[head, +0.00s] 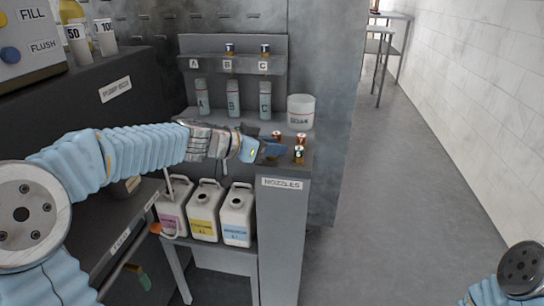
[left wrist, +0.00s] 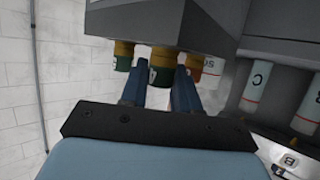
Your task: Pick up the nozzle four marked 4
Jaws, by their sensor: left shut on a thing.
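My left gripper (head: 268,151) reaches in from the left over the shelf top marked NOZZLES. In the left wrist view its two blue fingers (left wrist: 159,80) are closed on the sides of a nozzle with a brass band and a green lower part (left wrist: 160,58). Its white mark is partly hidden, and I cannot read the number. It appears to stand on the shelf still. Other small brass nozzles stand close by: one at the back (head: 277,134), one at the right (head: 301,138) and one in front of that (head: 299,154). My right gripper is out of view.
A white tub (head: 301,112) stands just behind the nozzles, beside bottles A, B and C (head: 265,100). Several labelled jugs (head: 239,215) stand on a lower shelf at the left of the NOZZLES cabinet (head: 283,225). The floor (head: 400,200) at the right is clear.

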